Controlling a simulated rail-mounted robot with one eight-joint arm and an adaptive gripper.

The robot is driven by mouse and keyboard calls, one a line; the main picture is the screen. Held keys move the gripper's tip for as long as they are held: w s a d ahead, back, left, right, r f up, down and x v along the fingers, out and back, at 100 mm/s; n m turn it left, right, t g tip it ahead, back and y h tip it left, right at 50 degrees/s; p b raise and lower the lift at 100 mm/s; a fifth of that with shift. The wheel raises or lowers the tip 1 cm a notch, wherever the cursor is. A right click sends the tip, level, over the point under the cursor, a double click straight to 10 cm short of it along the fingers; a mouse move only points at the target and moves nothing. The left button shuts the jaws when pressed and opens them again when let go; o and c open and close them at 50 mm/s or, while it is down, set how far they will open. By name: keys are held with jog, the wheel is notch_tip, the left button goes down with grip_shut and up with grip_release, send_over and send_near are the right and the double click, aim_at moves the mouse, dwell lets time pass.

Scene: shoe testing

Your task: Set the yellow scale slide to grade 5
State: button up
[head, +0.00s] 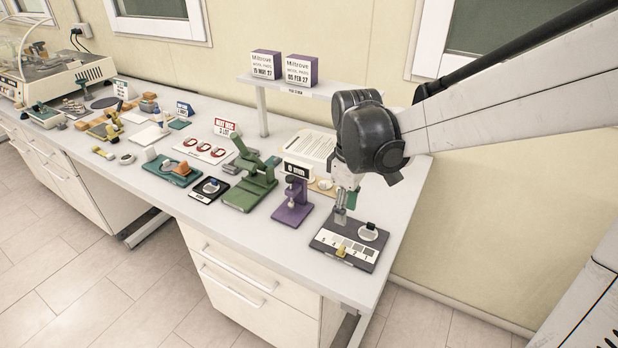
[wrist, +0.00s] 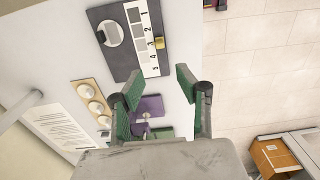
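The dark grey scale board (head: 368,264) lies at the right front end of the bench, with a white strip of grey patches numbered 1 to 5 and a round pale disc. The yellow slide (head: 341,251) sits at the board's front edge. In the wrist view the yellow slide (wrist: 159,42) is beside the number 3, and the 5 is at the end of the scale board (wrist: 121,68) nearer my fingers. My gripper (head: 342,212) is above the board's back-left side, apart from the slide. In the wrist view my gripper (wrist: 160,85) has its green-padded fingers wide apart, with nothing between them.
A purple press (head: 294,204) stands left of the board, with a green press (head: 250,180) beyond it. A raised shelf (head: 300,90) with two boxes is behind. The bench's front edge is close to the slide, with open floor beyond.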

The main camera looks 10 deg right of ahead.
aim_at(342, 247)
notch_tip(342, 247, down, 13)
jog(key=shift+f, duration=0.2)
dwell(0.4)
grip_shut()
dwell(0.3)
